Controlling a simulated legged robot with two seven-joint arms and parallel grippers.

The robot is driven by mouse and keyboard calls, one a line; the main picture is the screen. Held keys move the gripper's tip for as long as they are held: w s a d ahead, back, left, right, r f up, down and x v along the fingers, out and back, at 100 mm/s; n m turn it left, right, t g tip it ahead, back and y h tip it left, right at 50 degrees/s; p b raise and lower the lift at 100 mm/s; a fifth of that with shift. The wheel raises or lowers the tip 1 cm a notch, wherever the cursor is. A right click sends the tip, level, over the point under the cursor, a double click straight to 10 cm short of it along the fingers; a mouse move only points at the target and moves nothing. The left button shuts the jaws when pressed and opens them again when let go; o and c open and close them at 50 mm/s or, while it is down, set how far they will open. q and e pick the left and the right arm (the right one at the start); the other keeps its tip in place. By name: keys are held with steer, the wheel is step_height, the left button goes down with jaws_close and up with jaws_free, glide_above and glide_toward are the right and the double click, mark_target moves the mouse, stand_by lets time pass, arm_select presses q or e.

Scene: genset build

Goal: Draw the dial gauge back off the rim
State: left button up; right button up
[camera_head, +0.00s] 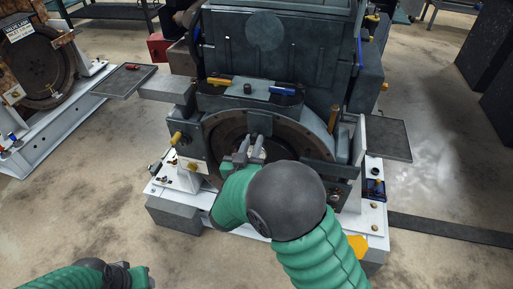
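The brown round flywheel rim (222,130) shows on the front of the grey engine, inside a grey housing. My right gripper (252,146) is in front of the flywheel's middle, with its grey fingers pointing at the engine. A small dark shape shows at the fingertips, but I cannot tell whether it is the dial gauge or whether it is held. I cannot pick out the dial gauge for certain; my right arm hides the lower part of the flywheel. My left gripper (146,276) is low at the bottom left, apart from the engine, and partly cut off by the frame.
Grey side trays (124,82) and (388,138) jut out on both sides of the engine. A grey ledge above the flywheel holds a yellow tool (219,81) and a blue tool (282,91). The white base frame (372,218) stands on a concrete floor. A second, rusty unit stands at left.

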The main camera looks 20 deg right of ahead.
steer(key=shift+a+r, duration=0.1)
steer(key=shift+a, duration=0.1)
jaws_close()
steer(key=shift+s, duration=0.2)
steer(key=shift+p+v, duration=0.55)
steer(key=shift+v, duration=0.7)
steer(key=shift+a, duration=0.1)
steer(key=o, duration=0.9)
jaws_free()
steer(key=shift+s, duration=0.15)
